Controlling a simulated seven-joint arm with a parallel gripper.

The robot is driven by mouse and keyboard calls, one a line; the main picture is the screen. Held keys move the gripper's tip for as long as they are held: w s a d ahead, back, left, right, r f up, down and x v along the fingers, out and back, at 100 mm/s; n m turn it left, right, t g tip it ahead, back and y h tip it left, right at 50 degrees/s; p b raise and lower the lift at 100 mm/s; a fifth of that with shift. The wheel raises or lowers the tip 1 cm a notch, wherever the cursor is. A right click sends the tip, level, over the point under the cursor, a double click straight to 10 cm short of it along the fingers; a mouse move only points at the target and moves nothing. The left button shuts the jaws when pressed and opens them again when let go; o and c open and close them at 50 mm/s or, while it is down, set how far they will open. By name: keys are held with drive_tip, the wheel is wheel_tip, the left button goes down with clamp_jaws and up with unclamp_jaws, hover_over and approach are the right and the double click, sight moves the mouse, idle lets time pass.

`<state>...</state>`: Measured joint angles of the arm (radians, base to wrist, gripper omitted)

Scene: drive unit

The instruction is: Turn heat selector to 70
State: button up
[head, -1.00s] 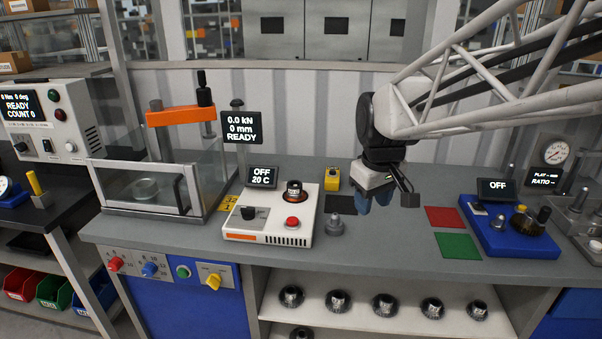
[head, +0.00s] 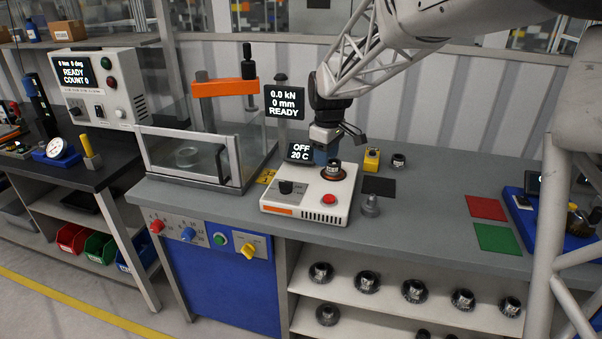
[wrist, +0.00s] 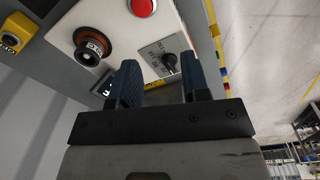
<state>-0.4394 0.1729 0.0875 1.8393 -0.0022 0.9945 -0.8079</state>
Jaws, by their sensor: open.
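The heat selector is a black knob (head: 286,187) on the left of the white heater unit's top (head: 308,208). The heater display (head: 300,152) reads OFF, 20 C. My gripper (head: 322,158) hangs over the back of the unit, right of and behind the knob. In the wrist view its blue fingers (wrist: 161,78) are open and empty, with the knob showing beyond the gap between them, apart from both.
A dark ring (head: 333,170) sits on the unit's round hot spot, close to my gripper. A red button (head: 329,198) is at the front right. A glass-guarded press (head: 190,160) stands left. A yellow box (head: 371,158) and grey metal piece (head: 371,206) stand right.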

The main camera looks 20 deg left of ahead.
sight(286, 182)
drive_tip(key=w+a+f+n, duration=0.1)
drive_tip(key=a+f, duration=0.1)
drive_tip(key=a, duration=0.2)
drive_tip(key=w+a+f+n, duration=0.1)
drive_tip(key=w+a+f, duration=0.1)
drive_tip(key=a, duration=0.3)
drive_tip(key=w+a+f+n, duration=0.1)
drive_tip(key=w+a+f, duration=0.1)
drive_tip(key=a+f, duration=0.1)
drive_tip(key=shift+w+a+f+n+g, duration=0.15)
drive_tip(key=shift+a+n+g, duration=0.15)
drive_tip(key=shift+a, duration=0.5)
drive_tip(key=shift+f, duration=0.1)
drive_tip(key=shift+f, duration=3.8)
clamp_jaws()
